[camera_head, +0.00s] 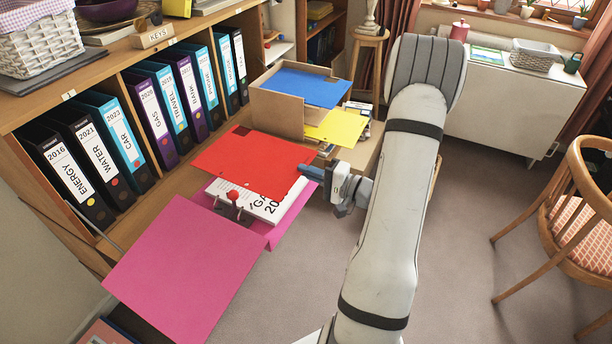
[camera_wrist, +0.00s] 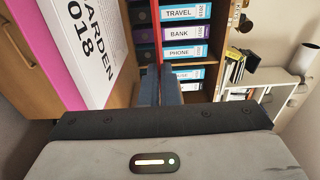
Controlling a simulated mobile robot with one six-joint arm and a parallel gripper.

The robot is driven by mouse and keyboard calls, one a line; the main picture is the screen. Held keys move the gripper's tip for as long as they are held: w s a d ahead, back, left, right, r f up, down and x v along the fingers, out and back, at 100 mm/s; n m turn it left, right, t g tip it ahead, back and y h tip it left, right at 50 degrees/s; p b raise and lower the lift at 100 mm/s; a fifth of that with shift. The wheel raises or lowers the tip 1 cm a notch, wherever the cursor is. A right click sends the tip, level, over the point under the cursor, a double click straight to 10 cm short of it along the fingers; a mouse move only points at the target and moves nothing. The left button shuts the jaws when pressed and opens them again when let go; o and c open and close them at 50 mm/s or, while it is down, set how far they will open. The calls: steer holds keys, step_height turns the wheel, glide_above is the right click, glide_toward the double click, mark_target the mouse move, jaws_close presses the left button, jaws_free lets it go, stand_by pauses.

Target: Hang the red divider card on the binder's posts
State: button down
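My gripper (camera_head: 304,172) is shut on the right edge of the red divider card (camera_head: 250,160). In the wrist view its two fingers (camera_wrist: 159,86) close on the card (camera_wrist: 158,30), seen edge-on as a thin red strip. The card is held roughly flat above the far part of the open pink binder (camera_head: 185,265). White printed sheets (camera_head: 265,208) lie in the binder, partly under the card, and show in the wrist view (camera_wrist: 92,40). The binder's lever mechanism with a red knob (camera_head: 232,195) stands near the card's front edge. The posts cannot be made out clearly.
Labelled binders (camera_head: 130,140) stand in the shelf along the left. A cardboard box (camera_head: 278,112) with a blue card (camera_head: 305,87) and a yellow card (camera_head: 337,128) stands behind the red card. A wooden chair (camera_head: 570,220) is at right. Carpet (camera_head: 460,230) is clear.

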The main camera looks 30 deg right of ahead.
steer(key=shift+f+b, duration=3)
steer(key=shift+b, duration=0.3)
steer(key=shift+p, duration=0.4)
steer(key=shift+f, duration=0.8)
steer(key=c, duration=2.1)
jaws_free()
steer(key=shift+o, duration=0.6)
steer(key=shift+s+d, duration=0.1)
steer(key=shift+s, duration=0.05)
steer(key=shift+p+v, duration=0.7)
steer(key=shift+v, duration=0.95)
